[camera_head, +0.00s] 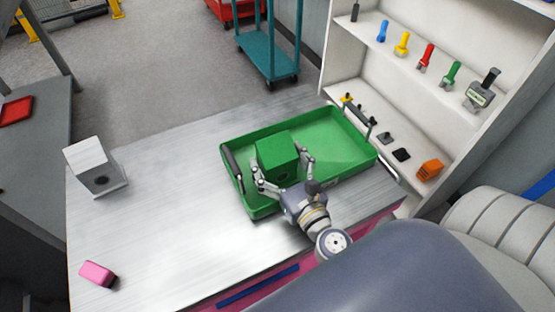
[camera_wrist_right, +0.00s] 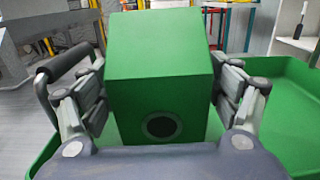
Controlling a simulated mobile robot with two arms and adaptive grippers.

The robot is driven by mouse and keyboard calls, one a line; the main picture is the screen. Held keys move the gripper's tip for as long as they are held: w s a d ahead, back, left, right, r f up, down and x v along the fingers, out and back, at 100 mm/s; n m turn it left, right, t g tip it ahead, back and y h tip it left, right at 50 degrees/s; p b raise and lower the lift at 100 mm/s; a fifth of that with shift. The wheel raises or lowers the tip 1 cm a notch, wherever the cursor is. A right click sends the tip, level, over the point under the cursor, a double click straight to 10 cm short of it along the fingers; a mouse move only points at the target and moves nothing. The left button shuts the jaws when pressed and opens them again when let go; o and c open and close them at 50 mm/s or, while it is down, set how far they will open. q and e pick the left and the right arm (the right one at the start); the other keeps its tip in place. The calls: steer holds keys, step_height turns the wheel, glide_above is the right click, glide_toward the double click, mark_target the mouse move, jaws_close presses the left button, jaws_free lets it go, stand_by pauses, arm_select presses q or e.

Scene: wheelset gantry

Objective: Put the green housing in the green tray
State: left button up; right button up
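The green housing (camera_head: 277,149) is a box with a round dark hole in its front face. It is upright within the left part of the green tray (camera_head: 342,150), below or near rim height; I cannot tell whether its underside touches the tray floor. My right gripper (camera_head: 284,174) has one finger against each side of the housing. In the right wrist view the housing (camera_wrist_right: 162,80) fills the space between the fingers of the right gripper (camera_wrist_right: 162,92), and the tray wall (camera_wrist_right: 290,75) shows around it. My left gripper is not in view.
A grey-white housing (camera_head: 92,165) stands at the table's left, and a pink block (camera_head: 97,273) lies at the front left. The metal table (camera_head: 170,210) is clear between them and the tray. A shelf (camera_head: 445,105) with coloured tools and an orange block (camera_head: 429,170) stands right.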

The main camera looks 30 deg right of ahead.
stand_by(0.3)
steer(key=shift+r, duration=0.15)
steer(key=shift+s, duration=0.25)
steer(key=s+b, duration=0.1)
steer(key=s, duration=0.2)
steer(key=s+b, duration=0.2)
steer(key=s, duration=0.2)
steer(key=s+b, duration=0.2)
steer(key=s, duration=0.1)
steer(key=shift+s+a+f, duration=0.15)
steer(key=shift+a+f, duration=0.05)
steer(key=shift+a, duration=0.1)
steer(key=shift+s+r, duration=0.25)
steer(key=shift+s, duration=0.35)
